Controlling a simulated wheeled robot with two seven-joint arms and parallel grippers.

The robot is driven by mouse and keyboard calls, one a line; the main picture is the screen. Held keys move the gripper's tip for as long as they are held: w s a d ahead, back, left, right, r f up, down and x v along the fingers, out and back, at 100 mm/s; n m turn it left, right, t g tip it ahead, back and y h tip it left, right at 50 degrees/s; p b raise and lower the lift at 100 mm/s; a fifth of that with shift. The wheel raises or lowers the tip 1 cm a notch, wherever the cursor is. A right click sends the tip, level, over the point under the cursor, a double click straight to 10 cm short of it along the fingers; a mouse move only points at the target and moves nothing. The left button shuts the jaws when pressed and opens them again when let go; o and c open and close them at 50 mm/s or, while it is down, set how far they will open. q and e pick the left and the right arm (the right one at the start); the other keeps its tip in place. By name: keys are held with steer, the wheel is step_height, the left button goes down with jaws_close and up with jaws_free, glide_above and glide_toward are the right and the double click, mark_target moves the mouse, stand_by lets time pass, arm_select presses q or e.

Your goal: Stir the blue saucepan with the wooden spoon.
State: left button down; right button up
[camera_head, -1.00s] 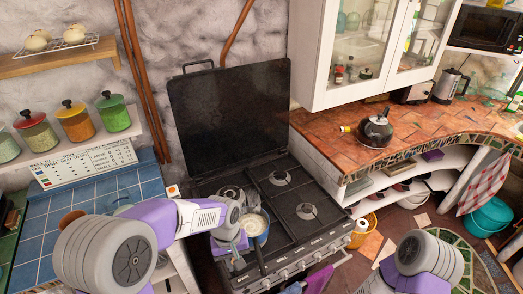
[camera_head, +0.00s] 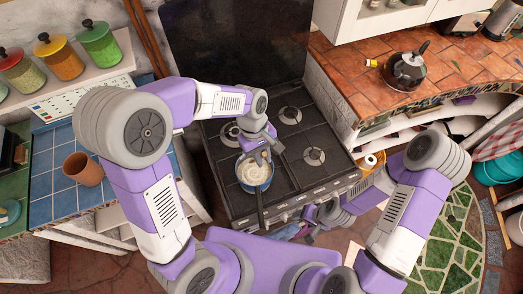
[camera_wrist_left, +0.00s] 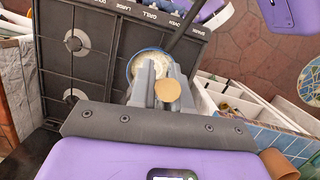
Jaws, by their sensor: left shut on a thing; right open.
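The blue saucepan (camera_head: 254,172) sits on the front left of the black stove, with pale contents and its dark handle pointing toward me. It also shows in the left wrist view (camera_wrist_left: 147,62), partly behind the fingers. My left gripper (camera_head: 266,154) is over the pan's far right side, shut on the wooden spoon. In the left wrist view, the spoon's round tan end (camera_wrist_left: 168,91) shows at the grey fingers (camera_wrist_left: 154,84); its lower part is hidden. My right gripper (camera_head: 308,222) is open, low in front of the stove, and only partly clear to see.
The stove (camera_head: 225,205) has free burners behind and right of the pan. A brown cup (camera_head: 83,169) stands on the blue tiled counter (camera_head: 52,190) at left. A black kettle (camera_head: 408,70) stands on the right counter. Cupboards hang above it.

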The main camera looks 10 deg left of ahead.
arm_select(q)
step_height(320, 180, down, 11)
steer(key=w+b, duration=0.1)
steer(key=b, duration=0.6)
steer(key=shift+a+b, duration=0.25)
steer(key=shift+b, duration=0.15)
steer(key=shift+s+r, duration=0.1)
